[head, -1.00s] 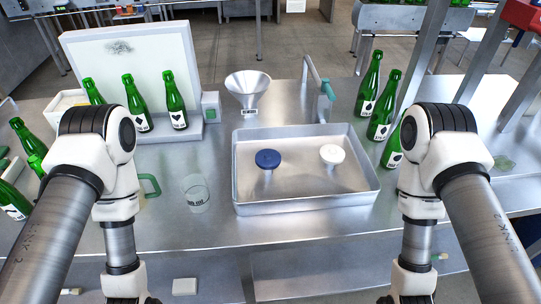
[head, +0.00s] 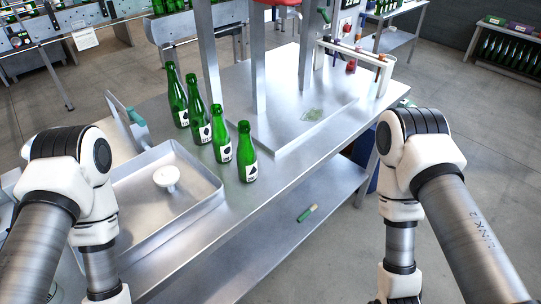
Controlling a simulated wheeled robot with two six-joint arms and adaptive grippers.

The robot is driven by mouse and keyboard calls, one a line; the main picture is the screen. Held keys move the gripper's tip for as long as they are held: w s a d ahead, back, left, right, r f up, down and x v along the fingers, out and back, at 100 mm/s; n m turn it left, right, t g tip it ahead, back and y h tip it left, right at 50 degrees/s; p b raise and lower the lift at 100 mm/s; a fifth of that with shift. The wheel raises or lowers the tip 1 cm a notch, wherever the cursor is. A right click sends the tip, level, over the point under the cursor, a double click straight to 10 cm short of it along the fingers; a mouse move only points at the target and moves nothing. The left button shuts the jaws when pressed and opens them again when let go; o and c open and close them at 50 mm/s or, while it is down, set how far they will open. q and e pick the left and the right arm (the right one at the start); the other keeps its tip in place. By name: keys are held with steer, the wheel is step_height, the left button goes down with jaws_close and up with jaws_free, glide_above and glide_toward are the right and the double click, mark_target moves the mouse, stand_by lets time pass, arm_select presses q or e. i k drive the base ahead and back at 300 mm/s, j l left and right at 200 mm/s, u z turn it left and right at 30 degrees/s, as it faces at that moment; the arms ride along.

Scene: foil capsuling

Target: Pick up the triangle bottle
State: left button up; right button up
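Several green bottles with white labels stand upright in a slanting row on the steel table (head: 290,165), right of the metal tray. They are a far one (head: 177,95), a second (head: 196,112), a third (head: 221,136) and the nearest one (head: 246,155). Each label bears a small dark mark. The nearest bottle's mark looks roughly triangular, but the marks are too small to tell for certain which is the triangle. My arms reach down at the left and right edges; both grippers are below the picture, out of view.
The metal tray (head: 205,196) holds a white stopper-like piece (head: 167,177). A steel upright (head: 257,60) stands behind the bottles. A white rack (head: 352,58) stands at the table's far end. A green-ended stick (head: 307,213) lies on the lower shelf.

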mark_target(246, 154)
steer(key=i+l+u, duration=0.1)
steer(key=l, duration=0.2)
steer(key=i+l+u, duration=0.1)
steer(key=l, duration=0.25)
steer(key=i+l+u, duration=0.1)
steer(key=l, duration=0.25)
steer(key=i+l+u, duration=0.1)
steer(key=l, duration=0.25)
